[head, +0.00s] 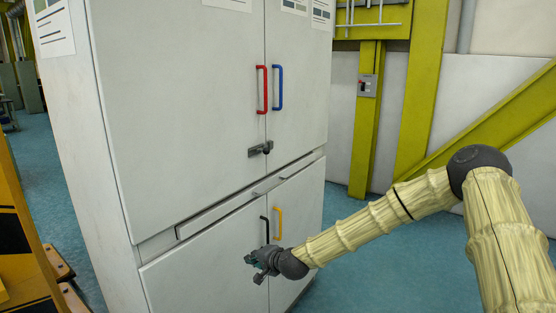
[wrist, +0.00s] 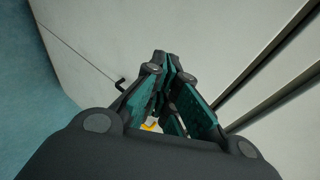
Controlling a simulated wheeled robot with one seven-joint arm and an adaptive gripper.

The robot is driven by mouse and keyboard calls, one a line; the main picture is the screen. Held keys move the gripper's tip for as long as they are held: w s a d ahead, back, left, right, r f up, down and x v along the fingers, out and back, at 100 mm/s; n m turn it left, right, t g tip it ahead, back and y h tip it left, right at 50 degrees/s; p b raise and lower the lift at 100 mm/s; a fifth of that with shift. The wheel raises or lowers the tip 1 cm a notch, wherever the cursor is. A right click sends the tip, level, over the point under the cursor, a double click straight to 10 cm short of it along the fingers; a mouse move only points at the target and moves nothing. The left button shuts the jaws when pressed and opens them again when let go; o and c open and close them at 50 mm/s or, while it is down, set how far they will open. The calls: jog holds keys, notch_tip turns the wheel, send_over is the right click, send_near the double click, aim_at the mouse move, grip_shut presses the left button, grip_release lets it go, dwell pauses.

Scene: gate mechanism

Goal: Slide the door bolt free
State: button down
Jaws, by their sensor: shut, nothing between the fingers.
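The door bolt (head: 258,150) is a small dark grey and black piece low on the upper cabinet doors. It lies across the seam between them, below the red handle (head: 262,90) and the blue handle (head: 278,88). Whether it is engaged is too small to tell. My gripper (head: 252,263) is well below the bolt, in front of the lower doors near the black handle (head: 265,230). In the wrist view its teal-padded fingers (wrist: 166,66) meet at the tips with nothing held. The bolt is not visible in the wrist view.
A yellow handle (head: 278,224) is on the lower right door. A horizontal ledge (head: 236,207) separates the upper and lower doors. Yellow-green beams (head: 418,90) stand right of the cabinet, and a yellow-black structure (head: 22,240) stands at left. Blue floor (head: 385,270) is clear at right.

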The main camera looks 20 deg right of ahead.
aim_at(263, 151)
jog(key=w+d+r+m+t, duration=0.2)
jog(key=w+d+r, duration=0.2)
jog(key=r, duration=0.5)
jog(key=w+d+r+m+t+h, duration=0.1)
jog(key=w+d+r, duration=0.3)
jog(key=d+r, duration=0.5)
jog(key=w+d+r+m+t+h, duration=0.1)
jog(key=w+d+r+m+t, duration=0.1)
jog(key=d+r, duration=0.4)
notch_tip(263, 151, up, 4)
jog(key=shift+w+d+r+m+t, duration=0.3)
jog(key=shift+w+m, duration=0.5)
jog(key=shift+w, duration=0.3)
jog(key=w+a+p, duration=0.4)
jog(key=w+a, duration=0.1)
jog(key=w, duration=0.3)
